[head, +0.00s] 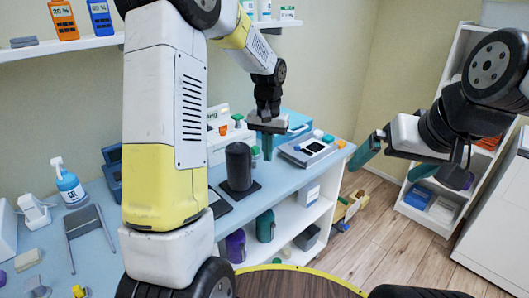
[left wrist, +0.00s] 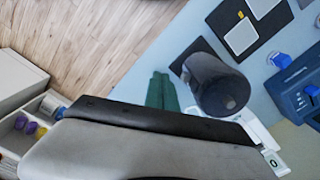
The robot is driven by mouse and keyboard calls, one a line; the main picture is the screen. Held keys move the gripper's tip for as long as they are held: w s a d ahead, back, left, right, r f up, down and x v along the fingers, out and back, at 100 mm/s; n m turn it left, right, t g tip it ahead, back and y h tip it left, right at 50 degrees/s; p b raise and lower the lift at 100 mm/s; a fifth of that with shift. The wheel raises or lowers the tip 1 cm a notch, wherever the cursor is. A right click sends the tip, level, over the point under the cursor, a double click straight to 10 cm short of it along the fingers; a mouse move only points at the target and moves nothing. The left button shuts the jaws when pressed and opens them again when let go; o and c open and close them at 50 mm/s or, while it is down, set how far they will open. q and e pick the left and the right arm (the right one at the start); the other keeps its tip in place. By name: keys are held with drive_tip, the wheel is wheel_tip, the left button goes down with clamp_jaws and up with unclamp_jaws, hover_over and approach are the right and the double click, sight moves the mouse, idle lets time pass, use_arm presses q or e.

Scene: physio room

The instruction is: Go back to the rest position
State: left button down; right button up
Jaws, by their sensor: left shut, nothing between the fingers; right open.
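My left gripper (head: 267,150) hangs with its fingers down over the blue counter, at the end of the white and yellow arm. Its teal fingers are together and empty. They also show in the left wrist view (left wrist: 161,91), beside a dark cylinder (left wrist: 217,85) and apart from it as far as I can tell. In the head view this cylinder (head: 238,166) stands upright on a dark square base, left of the fingers. My right gripper (head: 392,162) is at the right, its two teal fingers apart, over the floor with nothing between them.
The blue counter (head: 95,262) carries a gel bottle (head: 70,188), a grey stand (head: 88,232) and a device with a screen (head: 312,147). A white shelf unit (head: 430,215) stands at the right. The wooden floor (head: 385,225) between is open.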

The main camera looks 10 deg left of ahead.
use_arm(q)
drive_tip(key=s+a+r+t, duration=0.2)
drive_tip(key=s+r+t, duration=0.1)
drive_tip(key=s+r, duration=0.75)
drive_tip(key=s+r+n+t+h, duration=0.1)
drive_tip(key=s+r+t+h, duration=0.1)
drive_tip(key=s, duration=1.1)
wheel_tip(320, 180, up, 2)
drive_tip(key=shift+a+r+t, duration=0.1)
drive_tip(key=shift+a+t, duration=0.05)
drive_tip(key=shift+t, duration=0.45)
drive_tip(key=shift+s, duration=0.1)
